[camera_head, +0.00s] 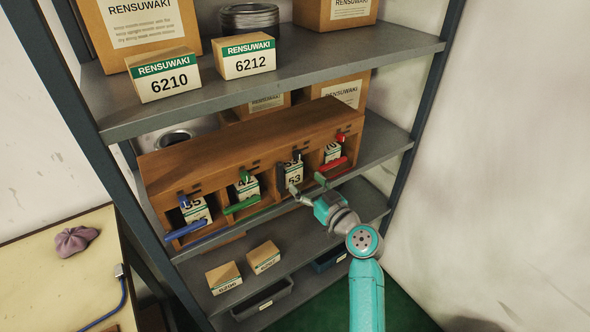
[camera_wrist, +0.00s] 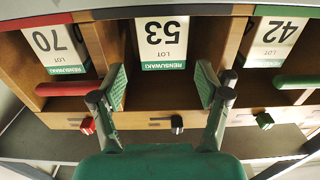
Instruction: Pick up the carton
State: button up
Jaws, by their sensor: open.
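Several white-and-green cartons sit in the bays of a wooden rack (camera_head: 250,150). The carton marked 53 (camera_head: 294,172) is in the bay with a black tab. It shows upside down at the top middle of the wrist view (camera_wrist: 163,42). My gripper (camera_head: 307,184) is open and empty in front of that bay. In the wrist view its two fingertips (camera_wrist: 162,84) stand apart, left and right of the carton's line, with the carton beyond them. No contact with the carton shows. The carton's back is hidden inside the bay.
Neighbouring cartons 70 (camera_wrist: 62,45) and 42 (camera_wrist: 276,42) sit behind a red bar (camera_wrist: 66,89) and a green bar (camera_wrist: 298,82). A blue bar (camera_head: 186,230) is farther left. Wooden dividers flank the bay. Boxes stand above on the upper shelf (camera_head: 270,76); small boxes sit below.

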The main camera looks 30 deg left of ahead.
aim_at(289, 166)
jog(key=shift+x, duration=4.35)
jog(key=shift+s+f, duration=0.1)
jog(key=shift+s, duration=0.1)
jog(key=c, duration=1.3)
jog(key=shift+a, duration=0.1)
grip_shut()
jog(key=shift+r, duration=0.2)
